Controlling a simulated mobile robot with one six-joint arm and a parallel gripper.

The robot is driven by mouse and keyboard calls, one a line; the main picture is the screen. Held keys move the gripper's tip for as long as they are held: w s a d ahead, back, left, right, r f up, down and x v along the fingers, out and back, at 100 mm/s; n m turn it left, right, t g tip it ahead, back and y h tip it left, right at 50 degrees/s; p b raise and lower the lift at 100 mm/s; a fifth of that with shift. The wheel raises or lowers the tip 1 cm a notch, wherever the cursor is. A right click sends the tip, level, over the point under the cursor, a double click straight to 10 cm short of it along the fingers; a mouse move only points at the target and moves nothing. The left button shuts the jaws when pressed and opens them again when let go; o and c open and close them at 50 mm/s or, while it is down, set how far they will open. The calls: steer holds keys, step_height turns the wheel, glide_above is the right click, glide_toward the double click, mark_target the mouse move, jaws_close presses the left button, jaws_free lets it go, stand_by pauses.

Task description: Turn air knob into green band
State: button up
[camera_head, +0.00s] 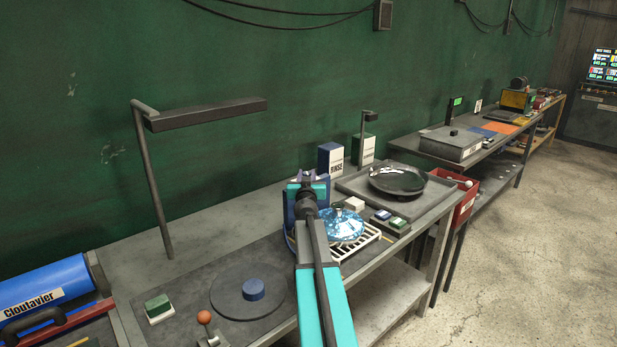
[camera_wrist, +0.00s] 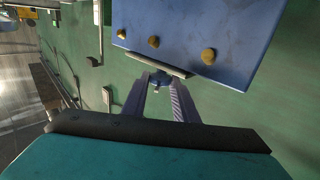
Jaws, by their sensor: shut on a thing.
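My gripper (camera_head: 308,181) is at the blue box (camera_head: 290,212) on the bench, and my arm hides much of that box. In the wrist view my gripper (camera_wrist: 160,84) has its two fingers closed around a small bluish knob (camera_wrist: 157,78), seemingly the air knob. The knob sits beside the lower edge of the blue box (camera_wrist: 185,22), near a dark strip. Several brass-coloured round studs show on the box. No green band or dial marking can be made out in either view, so the knob's angle cannot be told.
A blue-patterned dish (camera_head: 343,226) lies on a white rack (camera_head: 372,236) close to my arm. A dark dish (camera_head: 397,179) rests on a grey tray (camera_head: 350,184) at right. A rinse box (camera_head: 331,158) stands behind. A lamp (camera_head: 205,115) overhangs the left bench.

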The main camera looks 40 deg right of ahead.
steer(key=shift+a+f+m+g+h+b, duration=0.15)
steer(key=shift+f+m+g+h+b, duration=0.15)
steer(key=shift+m+g+h+b, duration=0.75)
steer(key=g+b, duration=0.1)
steer(key=b, duration=0.2)
steer(key=m+g+h+b, duration=0.1)
steer(key=b, duration=0.2)
steer(key=shift+w+a+f+b, duration=0.1)
steer(key=shift+w+f+b, duration=0.05)
steer(key=shift+w+b, duration=0.15)
steer(key=m+g+b, duration=0.1)
steer(key=b, duration=0.2)
steer(key=m+g+h+b, duration=0.1)
steer(key=g+b, duration=0.1)
steer(key=b, duration=0.1)
steer(key=m+g+b, duration=0.1)
steer(key=b, duration=0.2)
steer(key=shift+w+g+h, duration=0.25)
steer(key=shift+a+r+m+g+b, duration=0.1)
steer(key=shift+r+m+g+b, duration=0.3)
steer(key=shift+m+g+b, duration=0.95)
steer(key=shift+n+t+b, duration=0.25)
steer(key=shift+n+b, duration=0.05)
steer(key=shift+n, duration=0.3)
steer(key=o, duration=1)
steer(key=s+a, duration=0.1)
steer(key=a, duration=1.2)
steer(key=shift+s+a, duration=0.25)
steer(key=shift+a, duration=0.15)
